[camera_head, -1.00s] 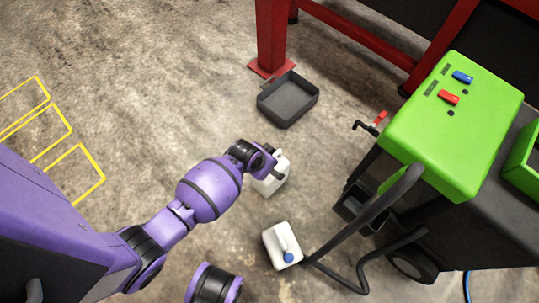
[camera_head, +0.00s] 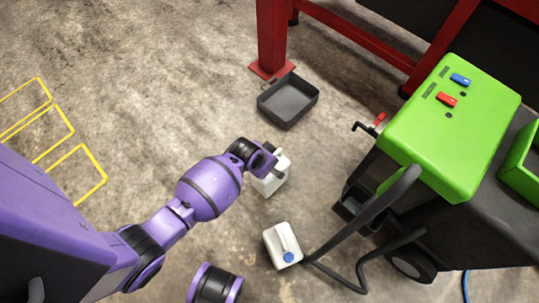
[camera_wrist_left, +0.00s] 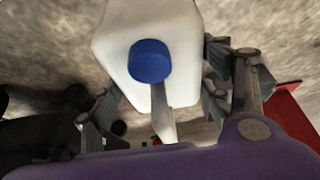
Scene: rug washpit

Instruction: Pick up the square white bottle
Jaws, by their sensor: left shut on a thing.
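A square white bottle (camera_head: 272,181) is at my left gripper (camera_head: 268,162) in the head view, partly hidden by the wrist and fingers. In the left wrist view the white bottle (camera_wrist_left: 187,42), with its blue cap (camera_wrist_left: 151,61), sits between the two fingers of my left gripper (camera_wrist_left: 160,98), which is shut on it. I cannot tell whether its base touches the floor. A second white bottle (camera_head: 275,239) with a handle and a blue cap stands on the floor below it in the picture, apart from the gripper. My right gripper is not in view.
A dark tray (camera_head: 288,101) lies on the floor near a red post (camera_head: 271,35). A green-topped machine (camera_head: 450,125) with a black hose stands at the right, its hose close to the second bottle. The concrete floor at upper left is clear, with yellow frames (camera_head: 75,175) at the left.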

